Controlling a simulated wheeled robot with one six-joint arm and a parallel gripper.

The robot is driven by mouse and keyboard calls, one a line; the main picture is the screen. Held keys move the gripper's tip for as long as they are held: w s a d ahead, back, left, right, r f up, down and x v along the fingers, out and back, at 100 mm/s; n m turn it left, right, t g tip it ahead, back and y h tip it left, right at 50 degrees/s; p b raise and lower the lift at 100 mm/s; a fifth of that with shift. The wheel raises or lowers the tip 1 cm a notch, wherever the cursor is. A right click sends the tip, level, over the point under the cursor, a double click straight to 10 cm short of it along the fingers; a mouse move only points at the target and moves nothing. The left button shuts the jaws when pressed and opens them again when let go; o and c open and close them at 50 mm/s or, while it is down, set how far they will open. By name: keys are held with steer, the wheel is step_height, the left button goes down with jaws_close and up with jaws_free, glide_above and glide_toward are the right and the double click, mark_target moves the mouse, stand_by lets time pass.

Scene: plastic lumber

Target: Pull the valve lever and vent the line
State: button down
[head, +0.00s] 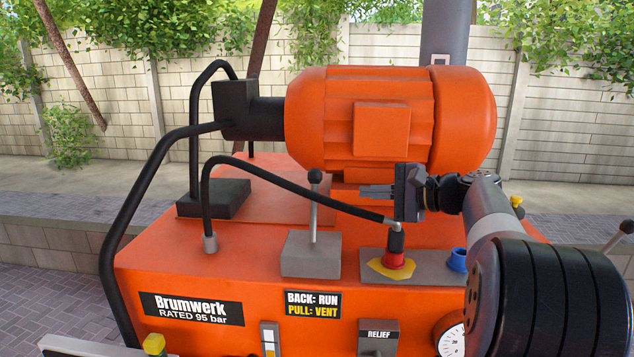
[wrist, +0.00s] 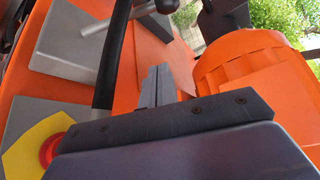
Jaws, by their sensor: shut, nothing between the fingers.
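The valve lever (head: 314,205) is a thin metal rod with a dark ball knob. It stands nearly upright on a grey block (head: 311,255) on top of the orange machine. A label below (head: 313,304) reads "BACK: RUN, PULL: VENT". In the wrist view the lever's rod (wrist: 108,22) and grey block (wrist: 75,45) are at the upper left. My gripper (head: 362,192) is shut and empty, to the right of the lever's knob and apart from it, pointing left. In the wrist view its closed fingers (wrist: 158,84) are in the middle.
A red button (head: 397,260) on a yellow plate and a blue cap (head: 457,260) are below my arm. The orange motor (head: 400,115) stands behind. A RELIEF block (head: 378,338) is on the front.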

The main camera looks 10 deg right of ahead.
mark_target(314, 206)
steer(key=shift+s, duration=0.1)
steer(key=shift+a, duration=0.15)
steer(key=w+a+p, duration=0.1)
steer(key=a, duration=0.1)
steer(key=w+a+p, duration=0.1)
steer(key=a, duration=0.2)
steer(key=w+a+p, duration=0.2)
steer(key=a, duration=0.1)
steer(key=shift+a+f, duration=0.2)
steer(key=shift+s+b, duration=0.2)
steer(key=shift+b, duration=0.6)
steer(key=shift+s+t+b, duration=0.1)
steer(key=shift+t+b, duration=0.2)
steer(key=shift+b, duration=0.05)
